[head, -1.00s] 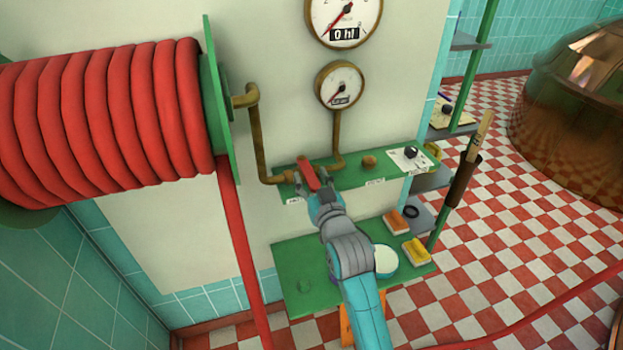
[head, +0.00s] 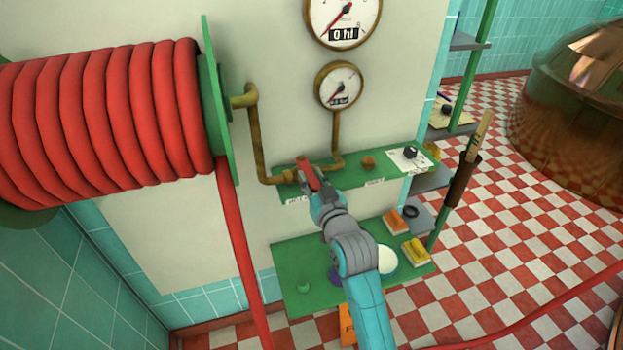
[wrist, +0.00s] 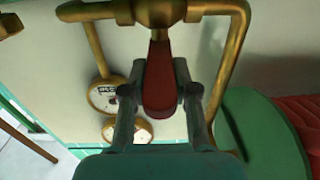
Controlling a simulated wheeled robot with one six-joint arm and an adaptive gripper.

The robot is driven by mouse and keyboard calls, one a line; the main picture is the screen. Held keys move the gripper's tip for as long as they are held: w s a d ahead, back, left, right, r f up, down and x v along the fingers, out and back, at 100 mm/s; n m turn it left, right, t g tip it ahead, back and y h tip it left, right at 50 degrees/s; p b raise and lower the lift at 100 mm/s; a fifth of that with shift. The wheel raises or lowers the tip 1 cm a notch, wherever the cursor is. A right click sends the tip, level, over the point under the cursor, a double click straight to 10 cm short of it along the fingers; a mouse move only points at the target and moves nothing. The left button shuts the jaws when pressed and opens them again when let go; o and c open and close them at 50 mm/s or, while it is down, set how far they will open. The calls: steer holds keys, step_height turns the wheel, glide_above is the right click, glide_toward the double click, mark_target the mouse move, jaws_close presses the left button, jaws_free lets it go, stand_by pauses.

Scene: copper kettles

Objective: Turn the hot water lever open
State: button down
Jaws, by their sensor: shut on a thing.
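The red lever (head: 308,175) is at the brass pipe above the upper green shelf in the head view. In the wrist view the red lever (wrist: 160,80) runs down from a brass valve fitting (wrist: 158,12). My gripper (wrist: 160,92) has one finger on each side of the lever and is shut on it. In the head view my gripper (head: 314,189) reaches the lever from below and partly hides it.
A red hose reel (head: 110,110) fills the left, its hose hanging down. Two gauges (head: 343,20) (head: 338,86) are on the wall above. A lower green shelf (head: 285,265) holds a white bowl (head: 386,261) and sponges (head: 415,251). A copper kettle (head: 575,110) stands at the right.

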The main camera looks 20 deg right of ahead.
steer(key=shift+w+d+n+g+y, duration=0.65)
steer(key=shift+d+n+g+y, duration=0.65)
steer(key=shift+n+y, duration=0.95)
steer(key=shift+w+d+n+g+y, duration=0.85)
steer(key=shift+n+g+y, duration=0.8)
steer(key=shift+y, duration=1.1)
steer(key=shift+w+d+n+g+y, duration=0.5)
steer(key=shift+d+n+g+y, duration=0.7)
steer(key=shift+n+g+y, duration=0.95)
steer(key=shift+t+y, duration=0.45)
steer(key=shift+t, duration=0.05)
steer(key=shift+m, duration=0.25)
steer(key=c, duration=0.9)
jaws_free()
steer(key=shift+d, duration=0.1)
steer(key=v, duration=1.1)
steer(key=shift+s+d, duration=0.25)
steer(key=shift+d, duration=0.05)
